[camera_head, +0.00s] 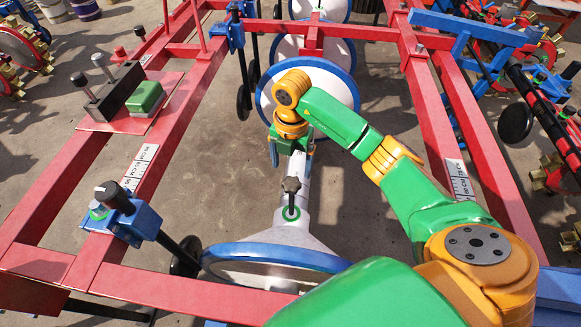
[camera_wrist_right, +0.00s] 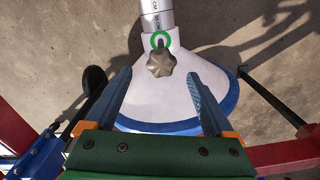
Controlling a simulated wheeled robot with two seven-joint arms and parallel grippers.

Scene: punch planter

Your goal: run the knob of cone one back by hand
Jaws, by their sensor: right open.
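The nearest cone (camera_head: 318,236) is pale with a blue rim and sits on a light tube. Its dark lobed knob (camera_head: 291,185) stands up on a stem above a green ring (camera_head: 290,213). In the right wrist view the knob (camera_wrist_right: 160,63) shows in front of the green ring (camera_wrist_right: 153,37), on the cone's neck. My right gripper (camera_head: 291,163) points down just beyond the knob in the head view. Its blue fingers (camera_wrist_right: 157,74) are open, one on each side of the knob in the picture, with no contact visible. My left gripper is not in view.
Red frame rails (camera_head: 75,190) with centimetre scales run along both sides. A blue bracket with a black knob (camera_head: 112,195) stands on the left rail. More cones (camera_head: 345,95) lie beyond my arm. A black wheel (camera_wrist_right: 93,80) is left of the cone.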

